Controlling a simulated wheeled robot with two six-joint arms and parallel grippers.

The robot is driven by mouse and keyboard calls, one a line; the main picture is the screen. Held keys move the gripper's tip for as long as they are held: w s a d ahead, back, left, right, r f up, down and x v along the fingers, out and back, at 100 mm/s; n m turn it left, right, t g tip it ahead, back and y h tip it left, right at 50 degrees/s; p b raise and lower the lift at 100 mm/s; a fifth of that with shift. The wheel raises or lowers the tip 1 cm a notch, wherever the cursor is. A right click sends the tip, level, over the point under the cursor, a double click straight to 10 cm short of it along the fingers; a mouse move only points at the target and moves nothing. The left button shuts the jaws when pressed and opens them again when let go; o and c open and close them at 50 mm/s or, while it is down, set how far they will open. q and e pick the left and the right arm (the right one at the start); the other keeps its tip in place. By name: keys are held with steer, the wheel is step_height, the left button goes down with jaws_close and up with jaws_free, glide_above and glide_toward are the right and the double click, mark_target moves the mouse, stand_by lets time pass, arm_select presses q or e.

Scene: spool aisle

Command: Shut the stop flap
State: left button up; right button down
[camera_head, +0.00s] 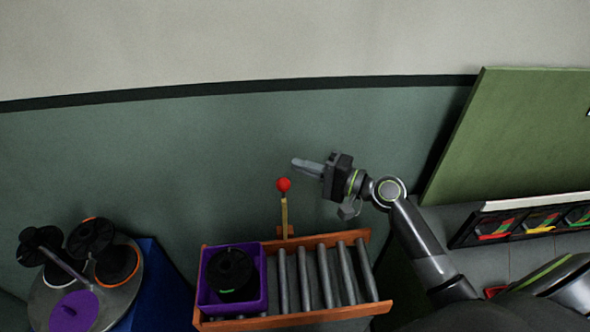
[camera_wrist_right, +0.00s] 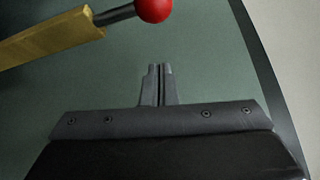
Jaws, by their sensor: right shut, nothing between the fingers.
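The stop flap (camera_head: 284,212) is a yellow bar standing upright at the back rail of the roller conveyor, with a red ball knob (camera_head: 283,184) on top. In the right wrist view the knob (camera_wrist_right: 154,8) and the yellow bar (camera_wrist_right: 50,38) show at the top, beyond the fingertips. My right gripper (camera_head: 297,163) is shut and empty, just above and slightly right of the knob, apart from it. Its closed fingers (camera_wrist_right: 158,72) also show in the wrist view. My left gripper is not in view.
A purple bin (camera_head: 263,292) holding a black spool (camera_head: 232,272) sits on the left end of the roller conveyor (camera_head: 367,240). A round stand with several spools (camera_head: 92,236) is at the left. A green panel (camera_head: 505,135) stands at the right. The wall is behind.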

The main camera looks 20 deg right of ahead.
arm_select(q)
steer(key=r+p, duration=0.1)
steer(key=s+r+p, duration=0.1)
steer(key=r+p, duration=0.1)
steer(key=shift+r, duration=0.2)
arm_select(e)
steer(key=s+a, duration=0.2)
steer(key=a, duration=0.1)
steer(key=shift+s, duration=0.1)
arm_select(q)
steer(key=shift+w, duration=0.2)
